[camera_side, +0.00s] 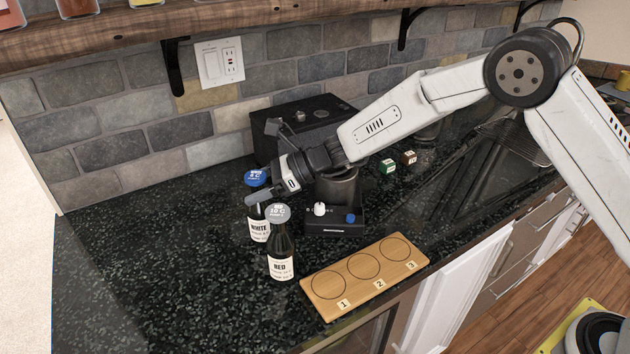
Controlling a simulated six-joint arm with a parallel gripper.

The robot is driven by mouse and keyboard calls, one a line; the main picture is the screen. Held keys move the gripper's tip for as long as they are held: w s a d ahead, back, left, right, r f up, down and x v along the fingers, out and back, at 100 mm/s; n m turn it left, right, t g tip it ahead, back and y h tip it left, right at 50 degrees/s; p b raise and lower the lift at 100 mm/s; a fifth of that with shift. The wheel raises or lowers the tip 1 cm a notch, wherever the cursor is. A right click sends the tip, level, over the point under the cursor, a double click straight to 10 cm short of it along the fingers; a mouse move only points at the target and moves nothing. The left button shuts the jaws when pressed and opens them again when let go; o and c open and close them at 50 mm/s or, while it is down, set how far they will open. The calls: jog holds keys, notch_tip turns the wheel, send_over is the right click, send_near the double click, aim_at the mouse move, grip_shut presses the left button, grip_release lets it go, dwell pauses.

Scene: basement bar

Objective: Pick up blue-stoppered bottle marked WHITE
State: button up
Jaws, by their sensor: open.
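The blue-stoppered bottle marked WHITE (258,228) stands upright on the dark counter at the left of the arm's end. Its blue stopper (256,178) shows above my gripper. My gripper (256,197) is open and reaches across the bottle's neck just below the stopper. One finger lies in front of the neck; the other finger is hidden, so I cannot tell whether they touch the glass. A grey-stoppered bottle marked RED (280,262) stands upright just in front and to the right, close to my gripper.
A wooden board (320,282) with three numbered circles lies at the front right, empty. A black device with knobs (335,222) stands behind it. Two small cubes, green (387,167) and brown (409,157), lie farther back. The counter left of the bottles is clear.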

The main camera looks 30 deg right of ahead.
grip_shut()
dwell(1.4)
